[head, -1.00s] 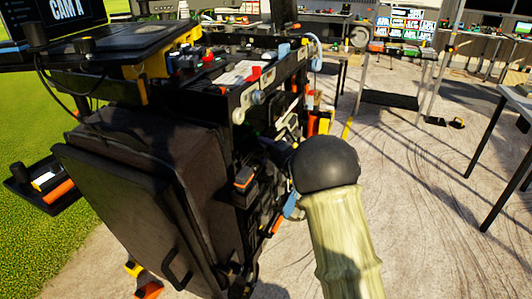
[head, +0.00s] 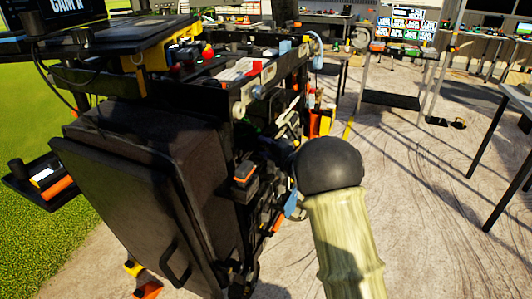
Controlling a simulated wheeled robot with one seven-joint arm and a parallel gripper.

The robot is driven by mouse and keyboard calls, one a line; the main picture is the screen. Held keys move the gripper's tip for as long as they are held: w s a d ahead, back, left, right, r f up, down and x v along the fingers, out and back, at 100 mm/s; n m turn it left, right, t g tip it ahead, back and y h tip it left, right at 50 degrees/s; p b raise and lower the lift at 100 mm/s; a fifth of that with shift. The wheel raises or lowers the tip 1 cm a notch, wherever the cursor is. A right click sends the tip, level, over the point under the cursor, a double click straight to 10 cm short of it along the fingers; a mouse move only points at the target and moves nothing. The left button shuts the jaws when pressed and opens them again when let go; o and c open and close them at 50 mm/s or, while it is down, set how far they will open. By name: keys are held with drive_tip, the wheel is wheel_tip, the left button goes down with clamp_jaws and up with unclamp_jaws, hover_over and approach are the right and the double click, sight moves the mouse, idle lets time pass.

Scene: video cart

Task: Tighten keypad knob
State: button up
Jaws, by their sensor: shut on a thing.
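The video cart (head: 140,190) stands on the left in the head view, with a dark padded case front and a crowded upper tray. Dark round knobs (head: 83,38) stand on its top panel near the "CAM A" screen (head: 66,8). Pale round knobs (head: 257,91) sit along its right side. I cannot tell which of these, if any, is the keypad knob. My arm, a pale ribbed link with a black ball-shaped joint, rises at the lower middle, in front of the cart's right side. My gripper is not visible; the arm and cart parts may hide it.
An orange-and-black box (head: 245,174) juts from the cart's right side. A small side shelf (head: 30,192) sticks out left over grass. A dark table (head: 515,105) stands at right and benches with screens (head: 407,25) at the back. The floor (head: 430,200) right of the arm is clear.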

drive_tip(key=shift+s+a+f+m+t+y+b, duration=0.15)
drive_tip(key=shift+f+m+t+y+b, duration=0.6)
drive_tip(key=shift+b, duration=2.95)
drive_tip(key=shift+t+y+b, duration=0.45)
drive_tip(key=shift+t+b, duration=0.1)
drive_tip(key=shift+b, duration=0.25)
drive_tip(key=shift+r, duration=0.1)
drive_tip(key=o, duration=1)
drive_tip(key=shift+r, duration=0.1)
drive_tip(key=shift+s+d, duration=0.15)
drive_tip(key=shift+d, duration=0.3)
drive_tip(key=p+v, duration=0.2)
drive_tip(key=v, duration=1.4)
drive_tip(key=shift+s+f+p, duration=0.2)
drive_tip(key=shift+s+p, duration=0.1)
drive_tip(key=shift+p, duration=0.05)
